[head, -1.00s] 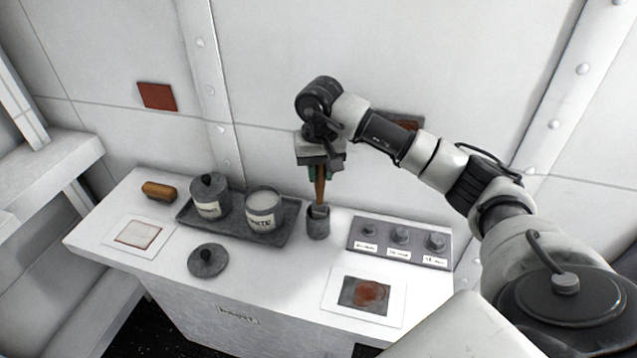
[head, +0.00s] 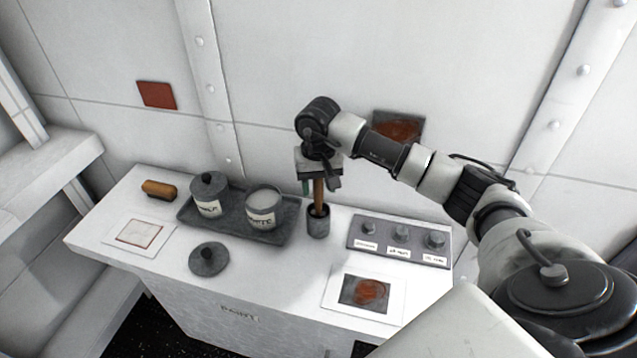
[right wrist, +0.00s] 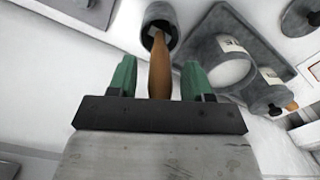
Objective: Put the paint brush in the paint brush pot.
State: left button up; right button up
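The paint brush (head: 319,194) has a brown wooden handle and stands nearly upright in the small dark grey paint brush pot (head: 318,226), its lower end inside the mouth. In the right wrist view the brush handle (right wrist: 160,72) leads into the pot (right wrist: 152,13), with a grey part of the brush showing inside the mouth. My right gripper (right wrist: 159,78) is open, its green fingers apart on either side of the handle with a gap on each side. In the head view this gripper (head: 314,186) is above the pot. My left gripper is not in view.
Left of the pot, a dark tray (head: 290,228) holds a lidded tin (head: 209,198) and an open paint tin (head: 264,221). A loose lid (head: 208,261) lies in front. A labelled knob panel (head: 380,247) and a painted card (head: 335,302) are at right.

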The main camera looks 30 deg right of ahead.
jog(key=shift+r, duration=0.1)
notch_tip(320, 180, up, 10)
jog(key=b, duration=0.3)
jog(key=shift+w+r, duration=0.1)
jog(key=shift+r, duration=0.9)
